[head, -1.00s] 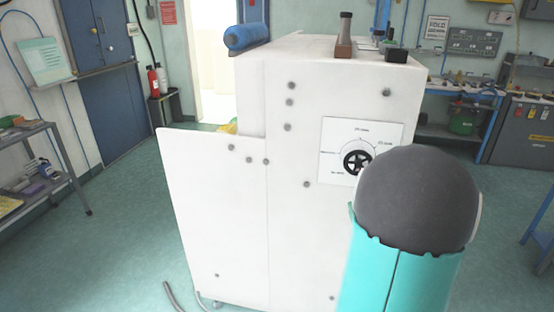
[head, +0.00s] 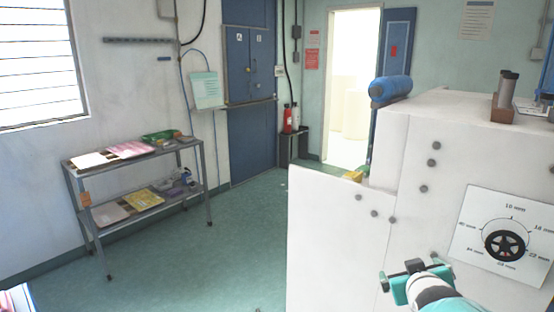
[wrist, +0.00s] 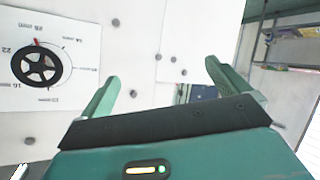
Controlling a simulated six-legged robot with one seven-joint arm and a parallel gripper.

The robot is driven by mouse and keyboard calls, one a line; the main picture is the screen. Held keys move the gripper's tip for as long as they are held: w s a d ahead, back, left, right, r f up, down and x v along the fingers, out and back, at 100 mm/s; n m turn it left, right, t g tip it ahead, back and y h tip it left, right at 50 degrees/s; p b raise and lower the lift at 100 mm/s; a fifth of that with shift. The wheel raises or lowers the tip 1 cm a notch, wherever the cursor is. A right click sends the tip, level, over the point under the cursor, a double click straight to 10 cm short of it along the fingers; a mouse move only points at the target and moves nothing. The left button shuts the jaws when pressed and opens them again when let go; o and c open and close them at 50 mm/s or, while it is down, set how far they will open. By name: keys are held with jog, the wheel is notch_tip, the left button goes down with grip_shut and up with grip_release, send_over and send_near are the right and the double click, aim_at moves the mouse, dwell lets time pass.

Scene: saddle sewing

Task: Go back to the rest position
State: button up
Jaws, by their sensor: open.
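My gripper (head: 402,276) shows at the lower right of the head view, in front of the white machine (head: 398,150). In the wrist view my gripper (wrist: 160,85) has its two teal fingers spread apart, with nothing between them. The machine's white panel stands beyond the fingers. A black dial (head: 505,245) on a white scale plate sits on the panel to the right of the gripper. The dial also shows at the left of the wrist view (wrist: 37,65). The gripper appears apart from the dial.
A metal shelf rack (head: 140,190) with papers and boxes stands at the left wall. A red fire extinguisher (head: 288,119) stands near the open doorway. The green floor (head: 215,255) between rack and machine is clear.

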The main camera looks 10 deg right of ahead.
jog(key=s+a+g+y, duration=0.2)
jog(key=s+a, duration=0.4)
jog(key=a, duration=0.5)
jog(key=s+a+g+y, duration=0.3)
jog(key=s+a, duration=0.4)
jog(key=a, duration=0.4)
jog(key=shift+s+f+n+g, duration=0.2)
jog(key=shift+n+g, duration=0.1)
jog(key=shift+g, duration=0.2)
